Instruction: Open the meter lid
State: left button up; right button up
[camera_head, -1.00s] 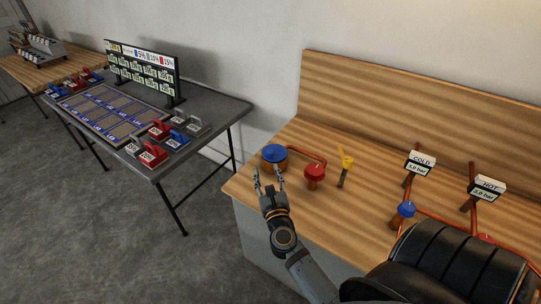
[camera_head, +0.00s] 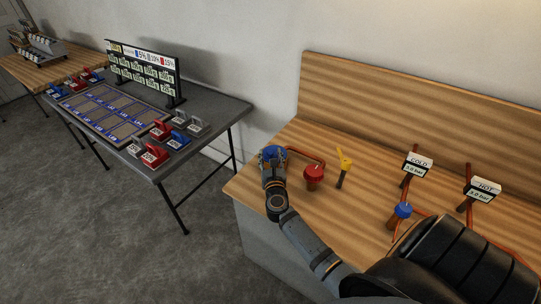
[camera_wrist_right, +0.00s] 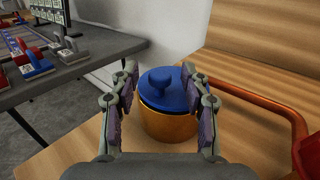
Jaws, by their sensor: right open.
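The meter is a round brass body (camera_wrist_right: 168,126) with a blue lid (camera_wrist_right: 164,90) that has a raised knob on top. It sits on the wooden bench near its left end, and the lid looks closed. In the head view the blue lid (camera_head: 272,153) is partly hidden by my gripper. My right gripper (camera_head: 273,158) is open at the meter. In the right wrist view its fingers (camera_wrist_right: 158,88) stand on either side of the blue lid, with the knob between them. I cannot tell whether the fingers touch the lid. My left gripper is not in view.
A copper pipe (camera_wrist_right: 250,97) runs right from the meter to a red valve (camera_head: 313,172). A yellow-handled valve (camera_head: 344,160) stands beyond. COLD (camera_head: 418,163) and HOT (camera_head: 483,189) gauges stand further right. A dark table (camera_head: 217,104) with red, blue and grey items is at left.

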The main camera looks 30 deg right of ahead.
grip_shut()
dwell(0.5)
